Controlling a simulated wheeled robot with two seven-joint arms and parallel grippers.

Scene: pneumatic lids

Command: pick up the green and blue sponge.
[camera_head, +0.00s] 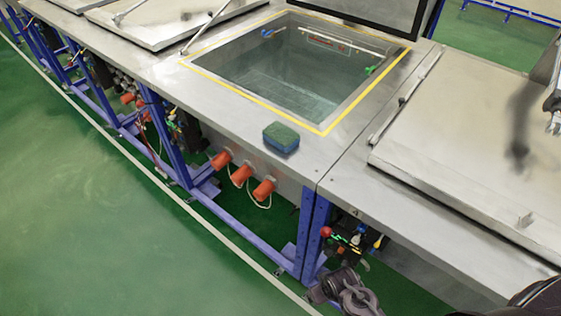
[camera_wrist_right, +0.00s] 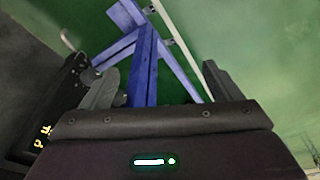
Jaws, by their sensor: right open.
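The green and blue sponge (camera_head: 281,137) lies on the steel bench top (camera_head: 240,115) in the head view, just in front of the yellow-edged basin. My left gripper is not in view.
The open basin (camera_head: 330,128) lies behind the sponge, its lid raised. A closed steel lid (camera_head: 470,130) covers the bench at right. Orange-red fittings (camera_head: 241,175) stick out below the front edge. Blue legs (camera_head: 309,238) support the bench. Green floor lies in front.

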